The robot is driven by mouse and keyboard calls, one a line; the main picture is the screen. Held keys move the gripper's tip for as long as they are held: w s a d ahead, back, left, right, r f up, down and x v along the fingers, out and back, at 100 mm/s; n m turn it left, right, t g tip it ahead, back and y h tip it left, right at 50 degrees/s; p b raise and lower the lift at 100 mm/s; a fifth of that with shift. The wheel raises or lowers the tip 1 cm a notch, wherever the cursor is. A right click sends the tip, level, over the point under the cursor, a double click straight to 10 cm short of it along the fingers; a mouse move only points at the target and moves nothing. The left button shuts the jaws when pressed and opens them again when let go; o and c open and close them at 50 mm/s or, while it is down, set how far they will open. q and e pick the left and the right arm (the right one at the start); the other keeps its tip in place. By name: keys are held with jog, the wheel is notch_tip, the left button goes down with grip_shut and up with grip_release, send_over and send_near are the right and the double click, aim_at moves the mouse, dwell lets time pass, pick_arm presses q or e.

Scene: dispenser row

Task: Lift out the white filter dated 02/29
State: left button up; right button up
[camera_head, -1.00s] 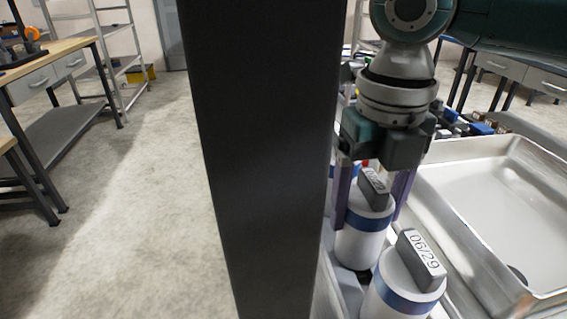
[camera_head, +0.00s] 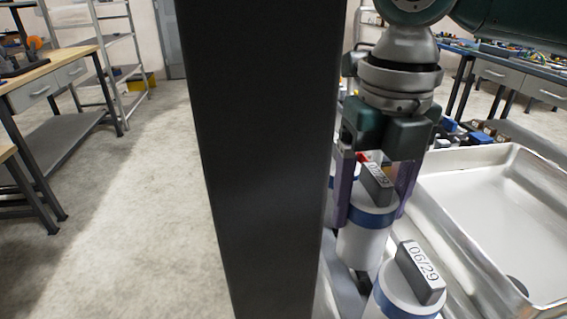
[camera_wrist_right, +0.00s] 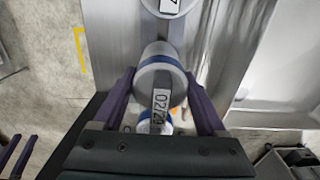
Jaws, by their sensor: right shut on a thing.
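The white filter dated 02/29 (camera_head: 363,243) is a white cylinder with a blue band and a grey tag on top. My right gripper (camera_head: 371,212) is shut on this filter, one purple finger on each side; the fingers also show in the right wrist view (camera_wrist_right: 163,100). The filter is upright, slightly raised, with a dark gap below it. A similar filter dated 06/29 (camera_head: 393,296) stands nearer to me.
A shallow metal tray (camera_head: 475,195) lies right of the filters. A dark column (camera_head: 265,160) fills the middle of the head view and hides what is behind it. Workbenches (camera_head: 50,75) and a metal rack (camera_head: 115,60) stand at left, with open floor between.

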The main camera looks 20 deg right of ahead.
notch_tip(320, 180, up, 18)
jog(key=p, duration=0.2)
jog(key=shift+f, duration=0.15)
jog(key=shift+p, duration=0.7)
